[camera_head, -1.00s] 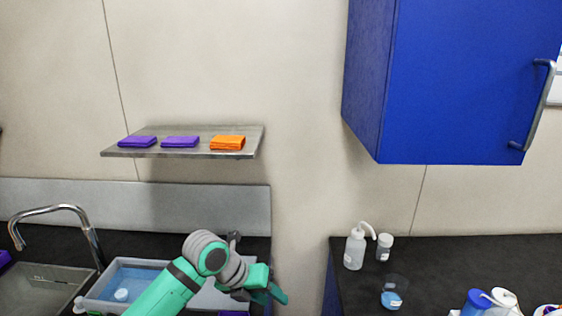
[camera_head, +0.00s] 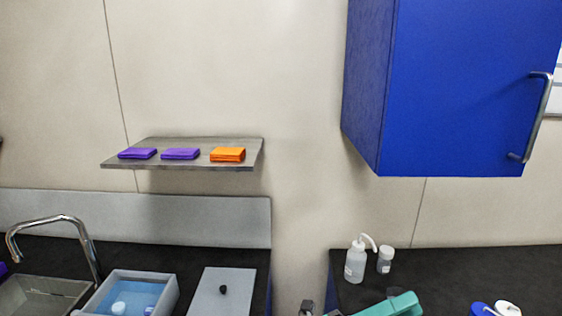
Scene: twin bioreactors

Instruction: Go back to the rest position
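Only a small part of my arm shows, at the bottom edge of the head view, in front of the right counter. It is a green piece (camera_head: 392,305) with a darker green bit on top and a grey part to its left. I cannot tell whether my gripper's fingers are among these parts, and no fingertips can be made out. Whether it is open or holds anything is hidden.
A shelf (camera_head: 185,164) bears two purple cloths and an orange cloth (camera_head: 228,154). A blue cabinet (camera_head: 460,90) hangs at upper right. Below are a faucet (camera_head: 85,245), a grey tub (camera_head: 170,293), a knobbed grey panel (camera_head: 240,283) and a wash bottle (camera_head: 355,263).

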